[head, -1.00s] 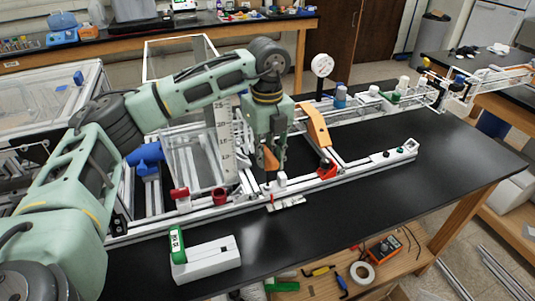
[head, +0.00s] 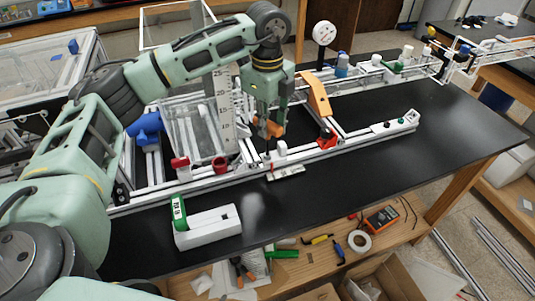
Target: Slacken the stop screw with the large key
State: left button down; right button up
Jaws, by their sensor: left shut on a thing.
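My left gripper (head: 268,126) points down over the front rail of the extrusion frame (head: 240,172). It is shut on a tool with an orange handle (head: 276,129), which looks like the large key. A thin dark shaft seems to run down from the gripper to the rail, beside a small white block (head: 281,148). The stop screw itself is too small to make out, and I cannot tell whether the key's tip sits in it. My right gripper is not in view.
A red clamp (head: 326,138) and an orange bracket (head: 316,95) stand right of the gripper. A white block (head: 208,230) with a green tag sits at the table's front left. A pale plate (head: 286,173) lies by the front rail. The black table (head: 410,165) is clear at right.

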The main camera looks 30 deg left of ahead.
pick_arm(q)
jog(key=shift+f, duration=0.1)
jog(key=n, duration=0.2)
jog(key=shift+n, duration=0.4)
jog(key=n, duration=0.3)
jog(key=shift+w+d+f+p, duration=0.2)
jog(key=shift+w+d+p, duration=0.05)
jog(key=shift+w+p, duration=0.1)
jog(key=shift+s+r, duration=0.1)
jog(key=shift+s, duration=0.25)
